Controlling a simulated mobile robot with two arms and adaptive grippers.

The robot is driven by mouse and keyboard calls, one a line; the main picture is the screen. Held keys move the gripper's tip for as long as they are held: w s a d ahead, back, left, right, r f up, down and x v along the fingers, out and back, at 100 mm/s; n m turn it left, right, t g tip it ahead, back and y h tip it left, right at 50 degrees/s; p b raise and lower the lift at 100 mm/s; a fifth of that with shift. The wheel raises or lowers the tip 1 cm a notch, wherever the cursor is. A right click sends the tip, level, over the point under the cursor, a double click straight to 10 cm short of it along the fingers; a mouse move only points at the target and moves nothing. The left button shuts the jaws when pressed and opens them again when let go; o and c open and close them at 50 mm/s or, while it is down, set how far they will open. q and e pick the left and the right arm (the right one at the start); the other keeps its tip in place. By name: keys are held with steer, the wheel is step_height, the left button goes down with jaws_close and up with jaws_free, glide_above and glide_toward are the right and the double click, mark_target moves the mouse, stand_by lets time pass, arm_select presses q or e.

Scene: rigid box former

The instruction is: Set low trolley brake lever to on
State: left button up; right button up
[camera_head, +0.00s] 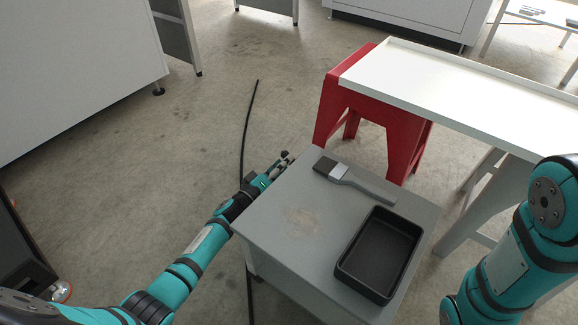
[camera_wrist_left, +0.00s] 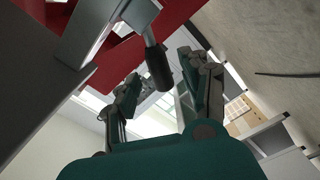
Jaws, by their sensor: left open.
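The low grey trolley (camera_head: 275,226) stands in front of me, with a flat top. My left gripper (camera_head: 287,160) is at its far left edge, partly hidden by the top. In the left wrist view a lever with a dark rounded grip (camera_wrist_left: 158,66) on a grey arm comes down from the trolley's side. My left gripper (camera_wrist_left: 160,78) is open, with one finger on each side of the grip in the picture. I cannot tell whether either finger touches it. The lever does not show clearly in the head view. My right arm shows at the right, but its gripper is out of view.
A brush (camera_head: 352,180) and a black tray (camera_head: 380,254) lie on the trolley top. A red stool (camera_head: 378,116) and a white table (camera_head: 455,92) stand close behind it. A black cable (camera_head: 246,128) lies on the floor, which is otherwise clear to the left.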

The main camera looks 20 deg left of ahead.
arm_select(q)
steer(key=shift+b+x, duration=0.65)
steer(key=shift+x, duration=1)
jaws_close()
